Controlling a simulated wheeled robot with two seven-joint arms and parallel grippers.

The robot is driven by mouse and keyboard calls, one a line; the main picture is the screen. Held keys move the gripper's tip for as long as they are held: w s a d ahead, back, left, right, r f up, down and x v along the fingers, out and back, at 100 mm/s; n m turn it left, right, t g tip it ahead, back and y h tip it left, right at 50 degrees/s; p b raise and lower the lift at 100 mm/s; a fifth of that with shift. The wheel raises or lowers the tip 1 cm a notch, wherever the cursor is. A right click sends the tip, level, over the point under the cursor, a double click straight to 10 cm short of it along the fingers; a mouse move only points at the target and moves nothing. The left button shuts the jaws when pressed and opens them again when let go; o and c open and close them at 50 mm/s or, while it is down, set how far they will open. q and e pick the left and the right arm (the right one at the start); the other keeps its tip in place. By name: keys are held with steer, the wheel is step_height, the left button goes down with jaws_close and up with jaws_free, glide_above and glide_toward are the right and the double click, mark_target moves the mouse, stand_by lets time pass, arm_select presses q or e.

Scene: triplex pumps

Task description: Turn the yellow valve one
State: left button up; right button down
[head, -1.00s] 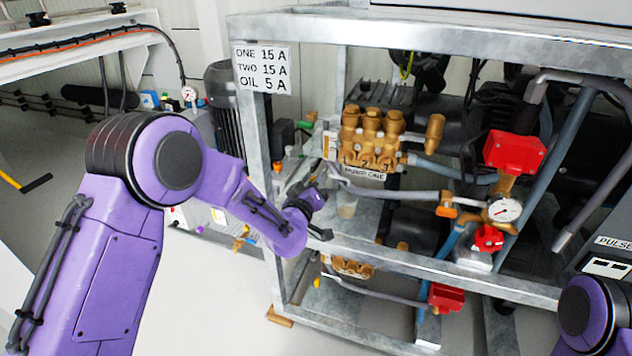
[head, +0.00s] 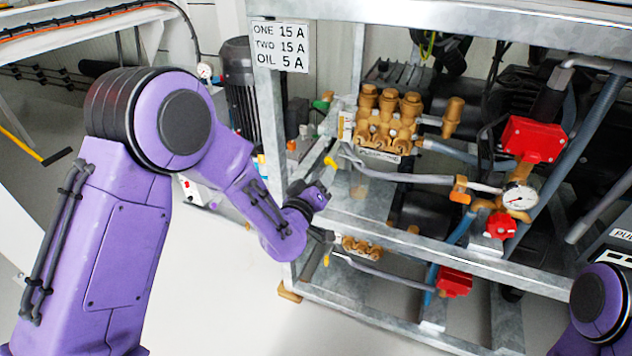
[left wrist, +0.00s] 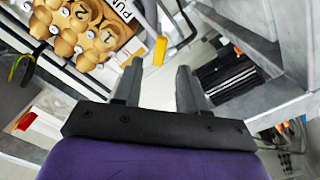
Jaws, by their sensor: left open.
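A yellow valve handle (head: 330,162) sits at the left end of the pipe beside the brass pump labelled PUMP ONE (head: 388,122). A second yellow handle (head: 326,260) is lower, by the lower pump. My left gripper (head: 330,208) is open and empty at the frame's left opening, just below the upper handle in the picture. In the left wrist view a yellow handle (left wrist: 160,50) shows just beyond and between the two open fingers (left wrist: 158,85), with no visible contact. My right gripper is out of view.
The galvanized frame post (head: 268,120) stands close behind my left forearm, and a frame rail (head: 450,255) crosses below the pump. Grey hose (head: 400,178), red valve boxes (head: 534,139) and a gauge (head: 520,197) lie to the right. The floor in front is clear.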

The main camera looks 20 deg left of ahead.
arm_select(q)
steer(key=shift+s+a, duration=0.1)
steer(key=shift+s, duration=1.8)
stand_by(6.1)
